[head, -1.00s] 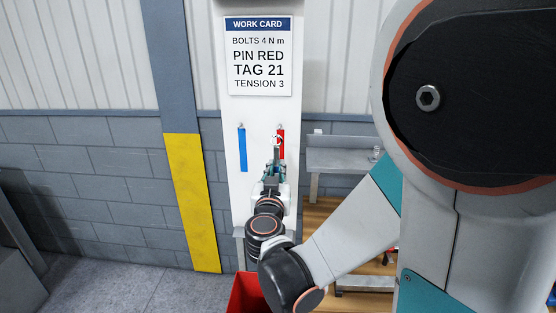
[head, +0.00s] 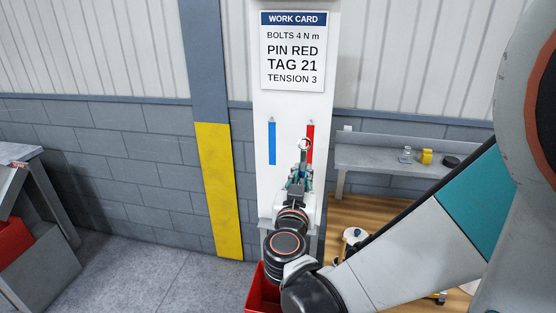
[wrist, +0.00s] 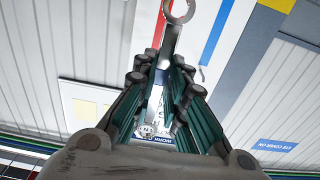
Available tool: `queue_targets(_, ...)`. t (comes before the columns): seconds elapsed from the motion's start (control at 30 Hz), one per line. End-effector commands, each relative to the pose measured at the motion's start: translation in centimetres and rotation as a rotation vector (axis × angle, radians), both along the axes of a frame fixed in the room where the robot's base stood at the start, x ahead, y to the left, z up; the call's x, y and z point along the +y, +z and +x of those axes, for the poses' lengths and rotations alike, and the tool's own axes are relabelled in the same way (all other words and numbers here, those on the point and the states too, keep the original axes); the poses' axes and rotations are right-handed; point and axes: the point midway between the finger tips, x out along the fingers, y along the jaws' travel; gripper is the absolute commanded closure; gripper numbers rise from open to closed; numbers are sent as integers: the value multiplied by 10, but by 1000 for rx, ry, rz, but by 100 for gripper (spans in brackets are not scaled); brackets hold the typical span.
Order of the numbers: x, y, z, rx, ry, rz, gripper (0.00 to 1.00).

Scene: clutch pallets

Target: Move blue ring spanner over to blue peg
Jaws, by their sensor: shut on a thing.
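A spanner with a ring end (head: 304,144) is held upright in my gripper (head: 301,172), in front of the white board (head: 290,192). The ring overlaps the left edge of the red strip (head: 311,136) in the head view. The blue strip (head: 272,145) is to its left, with a small peg (head: 271,119) at its top. In the wrist view, my gripper (wrist: 165,62) is shut on the spanner's shank (wrist: 170,40), and the ring (wrist: 181,10) extends past the fingertips. The ring's gap from the board is unclear.
A work card (head: 293,50) is above the strips. A red bin (head: 262,290) is low below the board. A grey shelf (head: 400,155) with small items is at right, and a bench (head: 25,170) at left. A yellow panel (head: 218,180) marks the column.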

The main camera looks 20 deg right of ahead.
Motion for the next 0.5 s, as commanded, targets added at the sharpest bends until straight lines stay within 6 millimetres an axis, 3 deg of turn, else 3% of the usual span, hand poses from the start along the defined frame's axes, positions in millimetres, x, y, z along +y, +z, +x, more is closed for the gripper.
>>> queue_targets(0.5, 4, 1, -7, 0, 2, 0, 100)
